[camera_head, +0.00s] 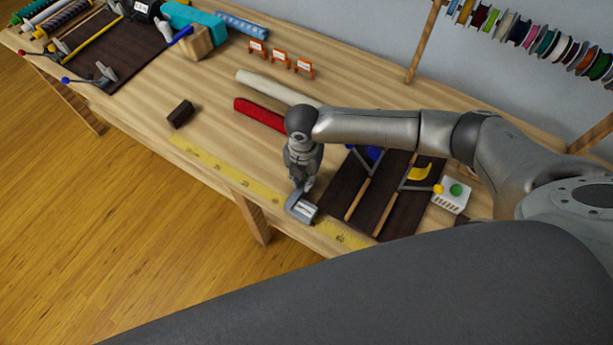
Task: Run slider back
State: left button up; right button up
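A grey slider (302,208) with a pale top sits on the yellow measuring strip (225,171) along the table's front edge. The strip shows on both sides of it. My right gripper (303,187) points down just above the slider's back part. Its fingertips are close to it or touching; I cannot tell which. The fingers are small and partly overlap, so their opening is unclear. My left gripper is not in view.
Right of the slider lies a dark board (385,190) with wooden rods and a yellow piece. A small dark block (181,113) lies behind the strip at left. Red (258,114) and cream (275,88) rolls lie behind the gripper. Spools hang at upper right.

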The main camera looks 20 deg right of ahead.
jog(key=shift+o, duration=1.2)
jog(key=shift+s, duration=0.1)
jog(key=shift+s+d, duration=0.1)
jog(key=shift+d, duration=0.1)
jog(key=shift+a+r, duration=0.1)
jog(key=shift+r, duration=0.1)
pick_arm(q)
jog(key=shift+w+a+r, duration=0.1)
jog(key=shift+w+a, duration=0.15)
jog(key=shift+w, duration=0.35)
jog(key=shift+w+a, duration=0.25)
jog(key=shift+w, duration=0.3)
pick_arm(e)
notch_tip(320, 180, up, 12)
jog(key=shift+f, duration=0.15)
